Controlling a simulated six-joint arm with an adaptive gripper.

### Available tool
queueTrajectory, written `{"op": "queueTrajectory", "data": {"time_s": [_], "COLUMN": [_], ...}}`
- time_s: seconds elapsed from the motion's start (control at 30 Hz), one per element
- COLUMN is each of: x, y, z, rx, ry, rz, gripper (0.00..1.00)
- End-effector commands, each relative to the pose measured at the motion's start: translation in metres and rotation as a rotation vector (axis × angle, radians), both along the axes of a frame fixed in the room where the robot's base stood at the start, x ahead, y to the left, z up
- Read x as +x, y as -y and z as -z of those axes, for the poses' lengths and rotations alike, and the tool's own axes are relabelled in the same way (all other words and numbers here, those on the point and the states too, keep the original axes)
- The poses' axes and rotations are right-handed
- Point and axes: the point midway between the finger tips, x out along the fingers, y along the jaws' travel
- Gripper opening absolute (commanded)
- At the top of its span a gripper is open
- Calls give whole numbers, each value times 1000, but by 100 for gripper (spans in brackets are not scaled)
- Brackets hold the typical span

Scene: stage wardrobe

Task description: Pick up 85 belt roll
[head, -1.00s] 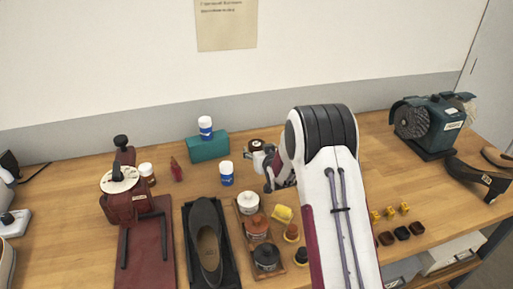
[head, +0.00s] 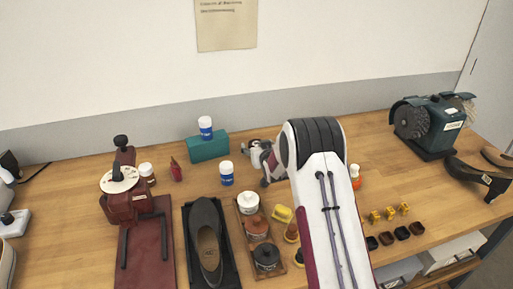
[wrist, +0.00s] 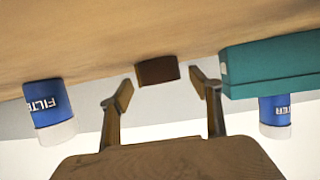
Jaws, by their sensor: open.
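A dark brown object (wrist: 157,71), which looks like the belt roll, shows in the wrist view on the wooden surface between and beyond my fingertips. No number can be read on it. My gripper (wrist: 163,88) is open, with a finger to either side of the object in the picture; I see no contact. In the head view my gripper (head: 254,147) is low over the bench, right of the teal box, and the roll cannot be made out clearly behind it.
A teal box (head: 208,148) with a blue-and-white jar (head: 205,127) stands to the left. Another blue-and-white jar (head: 227,174) stands in front of it. A tray of pots (head: 240,222) and a dark shoe (head: 208,240) lie nearer. A grinder (head: 430,123) is at right.

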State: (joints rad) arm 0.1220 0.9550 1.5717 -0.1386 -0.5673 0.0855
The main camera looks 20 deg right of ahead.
Motion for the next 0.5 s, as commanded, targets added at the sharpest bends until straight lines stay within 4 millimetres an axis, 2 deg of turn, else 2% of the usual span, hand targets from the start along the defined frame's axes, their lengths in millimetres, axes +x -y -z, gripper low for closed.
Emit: {"op": "queueTrajectory", "data": {"time_s": [0.47,0.5], "x": [0,0], "y": [0,0], "z": [1,1], "rx": [0,0], "ry": [-1,-1], "rz": [0,0], "gripper": [63,60]}}
